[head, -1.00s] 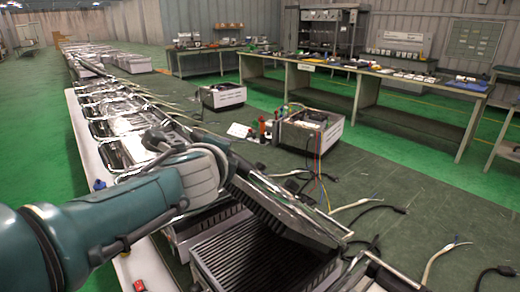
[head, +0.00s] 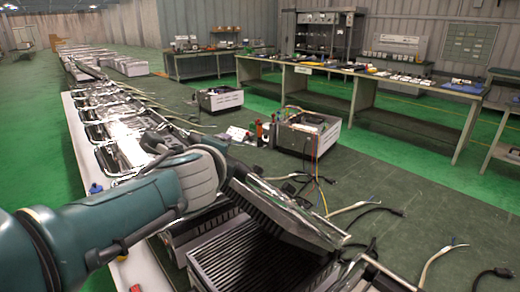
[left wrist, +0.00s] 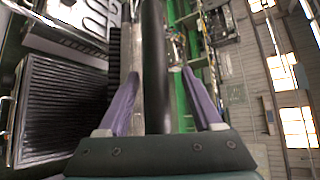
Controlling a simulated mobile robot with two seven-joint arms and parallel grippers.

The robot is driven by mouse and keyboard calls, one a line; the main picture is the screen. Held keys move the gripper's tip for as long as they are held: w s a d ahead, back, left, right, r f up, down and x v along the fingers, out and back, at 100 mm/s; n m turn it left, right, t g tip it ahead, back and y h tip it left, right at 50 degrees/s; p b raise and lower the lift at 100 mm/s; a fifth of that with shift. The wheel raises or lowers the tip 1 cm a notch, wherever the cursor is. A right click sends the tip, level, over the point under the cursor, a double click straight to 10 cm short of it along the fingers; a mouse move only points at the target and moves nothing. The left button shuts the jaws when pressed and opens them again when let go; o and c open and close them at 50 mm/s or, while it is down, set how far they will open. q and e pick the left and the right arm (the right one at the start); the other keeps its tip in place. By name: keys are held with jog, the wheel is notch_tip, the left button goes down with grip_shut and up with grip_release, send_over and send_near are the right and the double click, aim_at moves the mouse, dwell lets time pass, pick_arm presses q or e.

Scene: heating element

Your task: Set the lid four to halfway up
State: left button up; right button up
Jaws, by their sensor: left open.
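A grill with a ribbed dark lower plate (head: 240,262) stands at the front of the bench. Its ribbed lid (head: 290,212) is raised and tilted, partway open. No number shows on it, so I cannot tell from marks whether it is lid four. My left arm comes in from the left and its wrist is beside the lid's left end, hiding the fingers in the head view. In the left wrist view my left gripper (left wrist: 160,76) is open, with a dark round bar (left wrist: 157,60) between its purple fingers. Contact with the bar is unclear. My right gripper is not in view.
A row of similar metal grills (head: 112,115) runs back along the bench's left side. An open white box with wires (head: 308,133) stands behind the raised lid. Loose cables (head: 365,206) lie on the green bench top at right, which has free room.

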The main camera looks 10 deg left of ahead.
pick_arm(q)
jog(key=shift+s+r+p, duration=0.25)
jog(key=shift+p, duration=0.1)
jog(key=p+v, duration=0.5)
jog(key=v, duration=0.4)
jog(key=shift+s, duration=0.2)
jog(key=s+a+f+n+g, duration=0.2)
jog(key=s+a+n+g, duration=0.15)
jog(key=s+n, duration=0.5)
jog(key=s+a+f+n+g, duration=0.2)
jog(key=s+n+g, duration=0.3)
jog(key=s, duration=0.6)
jog(key=s+d+r+n+g+h, duration=0.2)
jog(key=s+d+n, duration=0.15)
jog(key=s, duration=0.55)
notch_tip(320, 180, up, 21)
jog(key=s+n+p, duration=0.1)
jog(key=p, duration=2)
jog(key=shift+h, duration=0.4)
